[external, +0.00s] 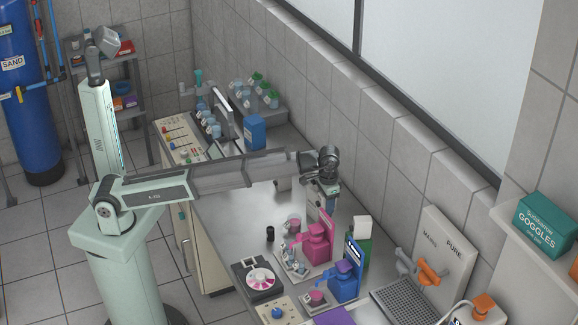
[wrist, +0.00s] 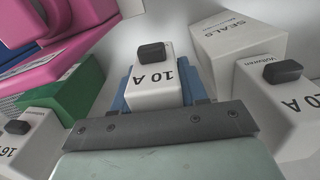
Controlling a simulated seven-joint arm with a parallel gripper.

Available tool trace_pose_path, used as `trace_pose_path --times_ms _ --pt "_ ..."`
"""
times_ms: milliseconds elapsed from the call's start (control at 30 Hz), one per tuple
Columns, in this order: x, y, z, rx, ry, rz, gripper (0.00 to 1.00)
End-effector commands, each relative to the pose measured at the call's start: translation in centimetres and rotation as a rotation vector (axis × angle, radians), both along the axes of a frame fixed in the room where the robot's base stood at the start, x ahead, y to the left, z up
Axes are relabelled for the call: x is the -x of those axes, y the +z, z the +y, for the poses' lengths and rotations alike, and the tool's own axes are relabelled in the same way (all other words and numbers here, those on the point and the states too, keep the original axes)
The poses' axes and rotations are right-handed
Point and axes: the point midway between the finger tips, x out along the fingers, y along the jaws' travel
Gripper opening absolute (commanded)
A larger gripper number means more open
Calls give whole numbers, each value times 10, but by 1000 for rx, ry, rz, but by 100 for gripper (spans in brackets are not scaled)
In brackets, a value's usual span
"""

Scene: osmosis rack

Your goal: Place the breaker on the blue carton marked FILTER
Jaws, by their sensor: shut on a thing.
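My gripper (external: 331,203) is over the bench, near the back wall and behind the pink bottle. In the wrist view, my gripper (wrist: 160,92) has its blue fingers shut on either side of a white breaker (wrist: 155,72) marked 10 A, with a black toggle. In the external view I cannot make this breaker out at the gripper. A blue carton (external: 255,134) stands farther back on the bench, left of the gripper, by the wall. Its marking is too small to read. Its top looks clear.
Other white breakers stand right (wrist: 285,103) and left (wrist: 28,135) of the held one. A SEALS box (wrist: 240,48) and green box (wrist: 75,103) are close by. A pink bottle (external: 316,246) and blue bottle (external: 345,284) stand forward. Bottles (external: 255,95) fill a rear rack.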

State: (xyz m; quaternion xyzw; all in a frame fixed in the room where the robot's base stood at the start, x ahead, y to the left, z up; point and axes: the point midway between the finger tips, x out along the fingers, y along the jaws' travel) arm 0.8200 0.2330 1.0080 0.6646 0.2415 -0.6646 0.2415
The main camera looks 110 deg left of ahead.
Motion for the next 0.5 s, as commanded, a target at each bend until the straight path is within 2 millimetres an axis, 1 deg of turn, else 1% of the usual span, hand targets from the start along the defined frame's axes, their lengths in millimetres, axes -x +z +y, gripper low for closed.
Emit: trace_pose_path --times_ms 33,133,200,267,300,367,400,467,500 --pt "28 0 -6 -1 -34 -1 9" --pt "63 4 -12 -1 -102 -2 9" --pt "86 7 -10 -1 -127 -1 9" --pt "105 10 -5 -1 -133 -2 9" --pt "118 12 -1 -1 -128 -2 9" --pt "135 15 9 -1 -109 -2 9" --pt "144 18 18 -1 -86 -1 9" --pt "151 21 33 -1 -41 -1 9" --pt "154 24 44 -1 -3 -1 9"
